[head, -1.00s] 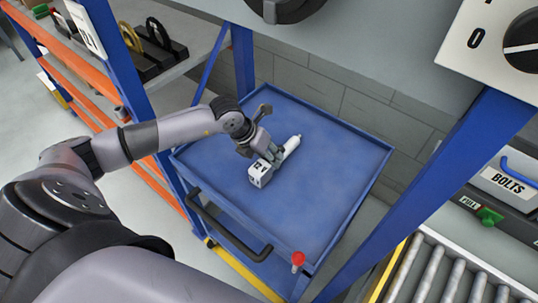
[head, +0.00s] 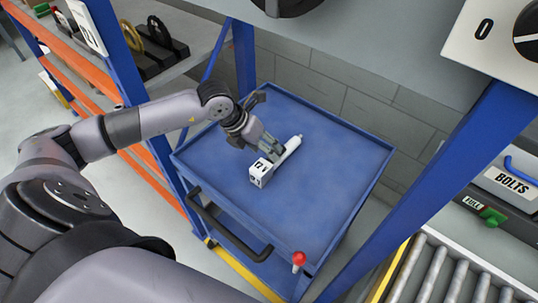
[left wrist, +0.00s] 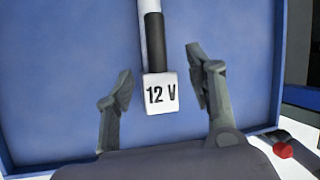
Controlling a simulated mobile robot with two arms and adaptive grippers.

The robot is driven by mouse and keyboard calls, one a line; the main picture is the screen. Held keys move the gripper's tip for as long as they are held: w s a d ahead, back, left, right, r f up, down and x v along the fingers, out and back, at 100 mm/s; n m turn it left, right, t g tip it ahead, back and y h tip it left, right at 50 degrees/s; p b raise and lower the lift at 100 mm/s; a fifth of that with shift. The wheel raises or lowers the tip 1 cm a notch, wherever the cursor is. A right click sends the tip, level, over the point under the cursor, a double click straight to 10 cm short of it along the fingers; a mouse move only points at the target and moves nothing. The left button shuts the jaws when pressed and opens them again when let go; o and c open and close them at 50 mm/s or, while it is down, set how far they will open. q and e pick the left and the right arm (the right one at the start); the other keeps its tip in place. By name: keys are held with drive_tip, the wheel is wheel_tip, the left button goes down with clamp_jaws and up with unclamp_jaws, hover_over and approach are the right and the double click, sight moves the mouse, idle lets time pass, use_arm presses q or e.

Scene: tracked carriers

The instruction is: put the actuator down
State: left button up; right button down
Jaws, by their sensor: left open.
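The actuator (head: 262,173) is a white block with a light cylinder running up and right, lying on the blue tray of a cart (head: 325,190). In the left wrist view the actuator (left wrist: 161,94) shows its white end marked "12 V", with a dark and a light rod behind it. My left gripper (head: 268,150) is over the actuator. In the left wrist view my left gripper (left wrist: 160,90) is open, with one finger on each side of the actuator and gaps between. My right gripper is not in view.
The tray has a raised rim, a dark handle (head: 230,228) and a red knob (head: 299,258). Blue posts (head: 430,190) stand either side. A roller conveyor (head: 455,275) and a BOLTS bin (head: 510,185) are at right. Much of the tray is bare.

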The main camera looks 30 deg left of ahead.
use_arm(q)
drive_tip(key=b+v, duration=0.1)
drive_tip(key=v, duration=0.6)
drive_tip(key=shift+r, duration=0.3)
drive_tip(key=shift+s+f, duration=0.1)
